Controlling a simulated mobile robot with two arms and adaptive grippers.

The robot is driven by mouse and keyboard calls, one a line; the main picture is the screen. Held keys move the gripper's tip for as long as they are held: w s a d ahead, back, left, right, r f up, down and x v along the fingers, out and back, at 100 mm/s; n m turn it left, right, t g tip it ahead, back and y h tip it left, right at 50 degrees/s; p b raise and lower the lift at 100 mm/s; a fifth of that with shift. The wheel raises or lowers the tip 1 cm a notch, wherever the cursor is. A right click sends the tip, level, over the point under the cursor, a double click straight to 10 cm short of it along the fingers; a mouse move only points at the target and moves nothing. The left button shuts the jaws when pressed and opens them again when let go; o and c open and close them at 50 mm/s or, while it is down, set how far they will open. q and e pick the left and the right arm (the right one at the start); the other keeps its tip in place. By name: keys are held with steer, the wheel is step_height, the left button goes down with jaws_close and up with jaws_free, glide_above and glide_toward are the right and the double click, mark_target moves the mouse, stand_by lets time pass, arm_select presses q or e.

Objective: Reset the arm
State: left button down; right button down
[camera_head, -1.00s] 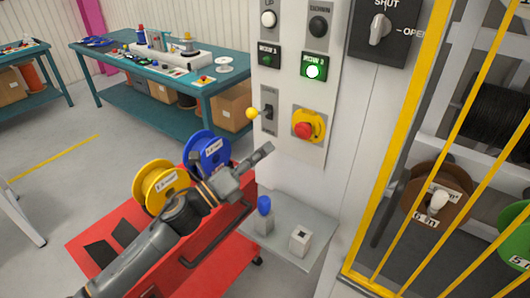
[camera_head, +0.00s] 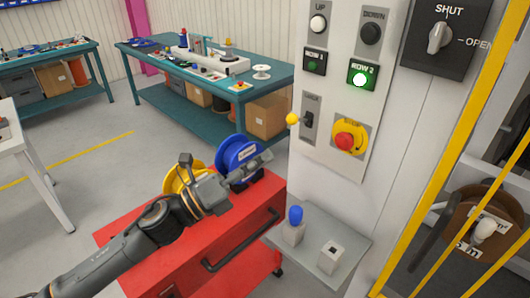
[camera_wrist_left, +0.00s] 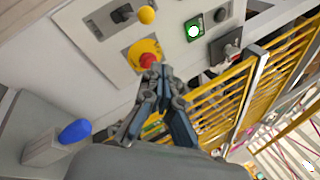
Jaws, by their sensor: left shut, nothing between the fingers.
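My left arm comes in from the lower left of the head view. Its gripper (camera_head: 262,162) is in front of the blue reel, left of the control panel (camera_head: 341,80), in free air. In the left wrist view the gripper (camera_wrist_left: 160,72) has its fingertips together with nothing between them. Behind the tips the red emergency button on its yellow plate (camera_wrist_left: 146,54) shows; the same red button (camera_head: 345,141) is on the panel in the head view. My right gripper is not in view.
A red cart (camera_head: 235,243) carries a yellow reel (camera_head: 176,178) and a blue reel (camera_head: 231,153), partly hidden by my arm. A grey shelf (camera_head: 345,236) below the panel holds a blue-topped block (camera_head: 295,216). A yellow-framed cage (camera_head: 440,150) stands right; teal workbenches (camera_head: 272,81) stand behind.

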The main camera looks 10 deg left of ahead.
arm_select(q)
steer(key=s+a+f+n+t+y, duration=0.1)
steer(key=a+f+n+y, duration=0.55)
steer(key=n, duration=0.55)
steer(key=s+a+f+n+t+y, duration=0.1)
steer(key=s+a+f+n+y, duration=0.15)
steer(key=f+n+y, duration=0.8)
steer(key=s+a+f+n+g, duration=0.2)
steer(key=s+f+n+g, duration=0.5)
steer(key=s, duration=0.5)
steer(key=s+a+f+n+g, duration=0.2)
steer(key=s+f+n+g, duration=0.35)
steer(key=s+f, duration=0.45)
step_height(320, 180, down, 24)
steer(key=s, duration=0.3)
steer(key=s+a+f+g, duration=0.1)
steer(key=s+a+f, duration=0.1)
steer(key=s+f, duration=1.4)
steer(key=shift+a+m+g, duration=0.3)
steer(key=shift+a+g, duration=0.05)
